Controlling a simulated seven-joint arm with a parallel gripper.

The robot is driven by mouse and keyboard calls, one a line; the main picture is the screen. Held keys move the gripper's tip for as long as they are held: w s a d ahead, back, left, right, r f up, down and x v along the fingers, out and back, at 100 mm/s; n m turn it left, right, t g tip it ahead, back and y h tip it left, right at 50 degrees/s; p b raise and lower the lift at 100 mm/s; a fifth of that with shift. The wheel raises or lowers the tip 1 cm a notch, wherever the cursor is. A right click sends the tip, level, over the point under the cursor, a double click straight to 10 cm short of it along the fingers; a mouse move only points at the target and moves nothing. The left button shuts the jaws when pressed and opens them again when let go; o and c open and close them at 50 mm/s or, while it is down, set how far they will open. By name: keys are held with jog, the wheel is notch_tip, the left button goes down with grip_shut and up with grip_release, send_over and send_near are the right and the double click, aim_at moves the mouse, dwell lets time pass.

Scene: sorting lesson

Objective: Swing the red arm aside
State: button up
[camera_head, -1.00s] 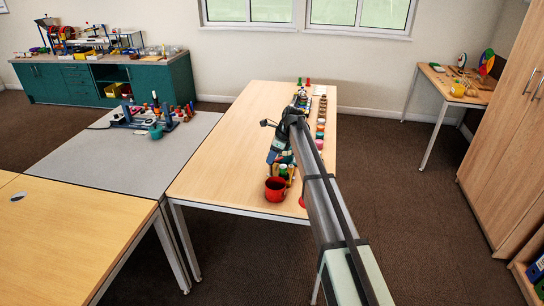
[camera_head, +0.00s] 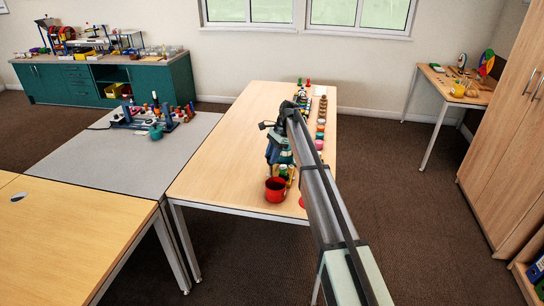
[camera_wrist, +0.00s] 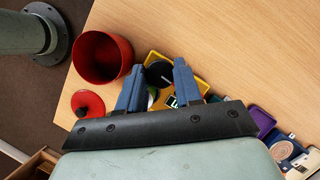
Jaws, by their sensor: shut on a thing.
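My gripper (camera_head: 279,158) is low over the near end of the wooden table, just behind a red pot (camera_head: 275,191). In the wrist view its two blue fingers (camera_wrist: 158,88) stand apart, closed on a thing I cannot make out. The open red pot (camera_wrist: 102,57) is left of the fingers there, with a red knobbed lid (camera_wrist: 88,103) below it. A black round piece (camera_wrist: 158,73) and a yellow tray (camera_wrist: 203,86) show between and beyond the fingers. I cannot pick out a red arm; the wrist body and my arm hide part of this area.
Several small coloured items (camera_head: 320,130) line the table's right side, partly behind my arm. The wooden table's left half (camera_head: 220,150) is clear. A grey table (camera_head: 110,155) on the left bears a rack (camera_head: 150,115) and a teal pot (camera_head: 156,132).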

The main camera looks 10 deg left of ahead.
jog(key=shift+n, duration=0.5)
jog(key=o, duration=1)
jog(key=v, duration=1.3)
jog(key=shift+w+a+r, duration=0.1)
jog(key=shift+w+r, duration=0.15)
jog(key=shift+r, duration=0.15)
